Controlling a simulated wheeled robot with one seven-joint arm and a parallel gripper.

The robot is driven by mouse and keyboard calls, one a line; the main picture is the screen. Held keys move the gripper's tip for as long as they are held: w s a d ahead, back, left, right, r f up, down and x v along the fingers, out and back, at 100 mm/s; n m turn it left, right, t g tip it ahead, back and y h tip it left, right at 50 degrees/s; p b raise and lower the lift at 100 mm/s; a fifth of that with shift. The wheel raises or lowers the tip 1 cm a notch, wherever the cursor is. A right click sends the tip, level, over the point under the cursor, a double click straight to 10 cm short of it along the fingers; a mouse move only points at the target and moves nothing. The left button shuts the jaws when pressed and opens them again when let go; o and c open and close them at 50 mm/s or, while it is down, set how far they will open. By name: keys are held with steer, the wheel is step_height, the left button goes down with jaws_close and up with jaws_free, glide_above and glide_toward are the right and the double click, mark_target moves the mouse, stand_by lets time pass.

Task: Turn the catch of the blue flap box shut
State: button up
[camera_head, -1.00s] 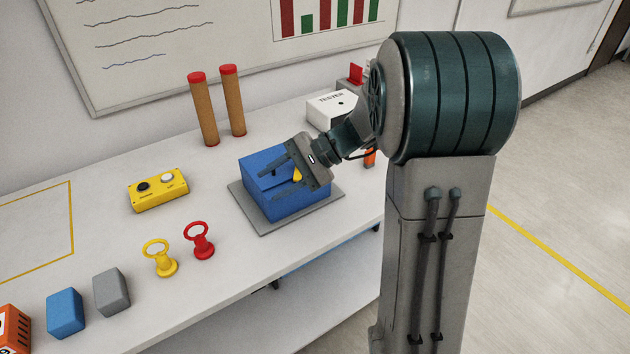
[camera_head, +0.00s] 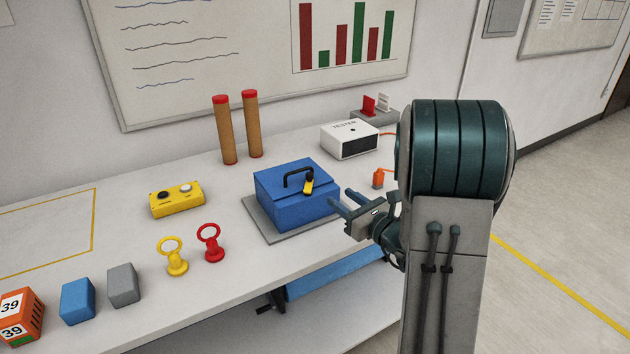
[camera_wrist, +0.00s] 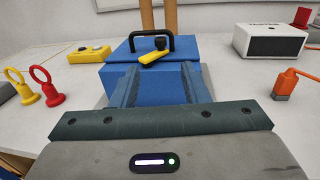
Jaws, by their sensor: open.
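The blue flap box (camera_head: 285,207) stands on a grey mat (camera_head: 254,216) on the white table, with its lid down. A black handle (camera_head: 298,174) stands on top of the lid. A yellow catch (camera_head: 308,185) with a dark knob sits at the lid's front edge. In the wrist view the catch (camera_wrist: 154,57) lies slanted, nearly crosswise, its right end by the dark knob. My gripper (camera_head: 341,204) is open and empty, to the right of the box's front and apart from it. In the wrist view its two fingers (camera_wrist: 156,85) point at the box below the catch.
A yellow button box (camera_head: 176,200), a yellow ring post (camera_head: 173,257) and a red ring post (camera_head: 210,243) stand left of the box. Two brown cylinders (camera_head: 239,128) stand behind. A white tester (camera_head: 350,139) and an orange part (camera_head: 378,178) are to the right.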

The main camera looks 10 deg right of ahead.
mark_target(312, 177)
steer(key=p+x, duration=0.1)
steer(key=x, duration=1)
steer(key=shift+w+a+p, duration=0.1)
steer(key=shift+w+p, duration=0.15)
steer(key=shift+p, duration=0.15)
jaws_close()
